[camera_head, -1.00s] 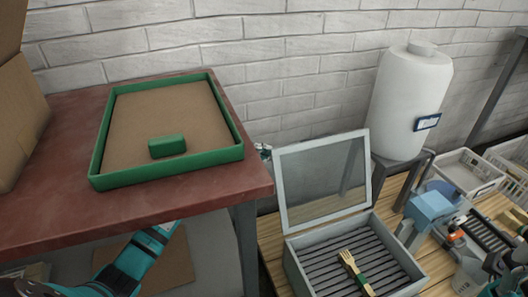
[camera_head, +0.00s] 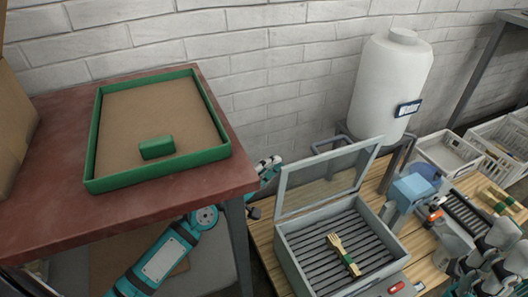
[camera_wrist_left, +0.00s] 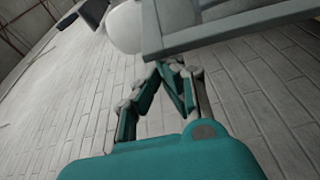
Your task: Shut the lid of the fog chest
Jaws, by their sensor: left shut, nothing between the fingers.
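The fog chest (camera_head: 297,262) is a grey box with a slatted floor, standing on the wooden table. In the left wrist view the shut fingers (camera_wrist_left: 168,68) are just below a grey frame bar (camera_wrist_left: 225,36), which looks like the lid. A wooden fork with a green band (camera_head: 343,254) lies inside the chest. My right gripper (camera_head: 496,247) is partly in view at lower right, jaws unclear.
A red-brown table (camera_head: 150,200) with a green-rimmed tray (camera_head: 215,154) stands left, above my left arm. A white tank (camera_head: 385,85) stands behind the chest. A blue-topped device (camera_head: 412,188) and white crates (camera_head: 447,150) are at right.

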